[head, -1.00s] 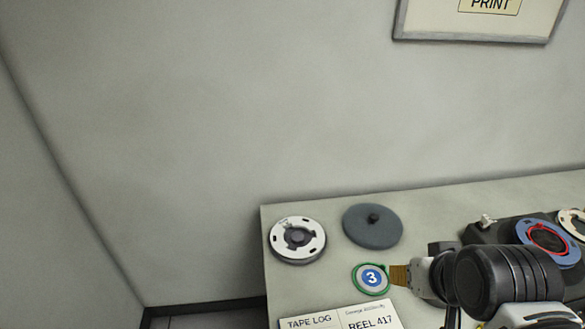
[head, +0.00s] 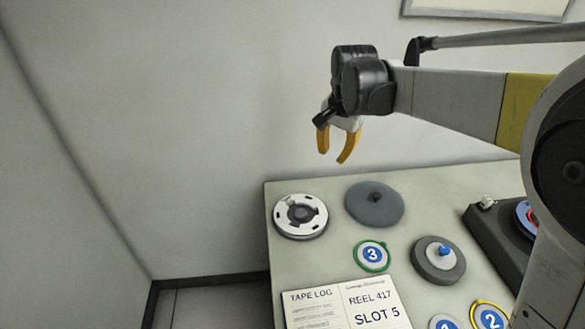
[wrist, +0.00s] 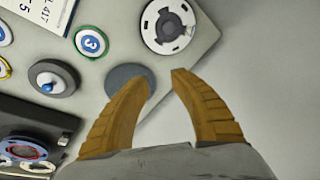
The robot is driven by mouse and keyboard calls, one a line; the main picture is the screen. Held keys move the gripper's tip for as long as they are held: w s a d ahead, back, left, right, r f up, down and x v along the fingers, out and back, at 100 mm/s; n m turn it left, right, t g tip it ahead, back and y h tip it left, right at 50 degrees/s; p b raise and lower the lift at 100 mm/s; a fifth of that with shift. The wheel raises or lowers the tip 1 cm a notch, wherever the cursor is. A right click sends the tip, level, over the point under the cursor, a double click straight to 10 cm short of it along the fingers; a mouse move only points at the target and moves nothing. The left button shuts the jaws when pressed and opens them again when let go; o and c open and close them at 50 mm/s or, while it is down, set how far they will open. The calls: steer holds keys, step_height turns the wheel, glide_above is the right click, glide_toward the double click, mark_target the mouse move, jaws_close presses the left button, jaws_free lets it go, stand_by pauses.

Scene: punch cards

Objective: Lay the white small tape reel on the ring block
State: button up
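I cannot tell whether that base is the ring block, or whether this reel is the small one. My gripper (head: 335,158) is raised well above the table's back edge, fingers pointing down. In the wrist view its two orange fingers (wrist: 150,80) are spread with nothing between them.
Nearby are a green-rimmed "3" disc (head: 371,256), a grey disc with a blue knob (head: 438,262), a tape log (head: 345,308) and a dark machine (head: 490,235). My arm hides the right side.

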steer(key=w+a+f+m+g, duration=0.1)
steer(key=w+a+f+m, duration=0.1)
steer(key=w+a+f, duration=0.5)
steer(key=m+g, duration=0.2)
glide_toward(287, 199)
steer(key=shift+h, duration=0.3)
steer(key=shift+s+a+f+b, duration=0.1)
steer(key=shift+f+b, duration=1.05)
steer(key=shift+f, duration=0.9)
steer(key=shift+s+a+f+b, duration=0.1)
steer(key=shift+f+b, duration=1)
steer(key=shift+f, duration=1)
jaws_close()
jaws_free()
steer(key=shift+r+p, duration=1.9)
steer(key=shift+r, duration=1.65)
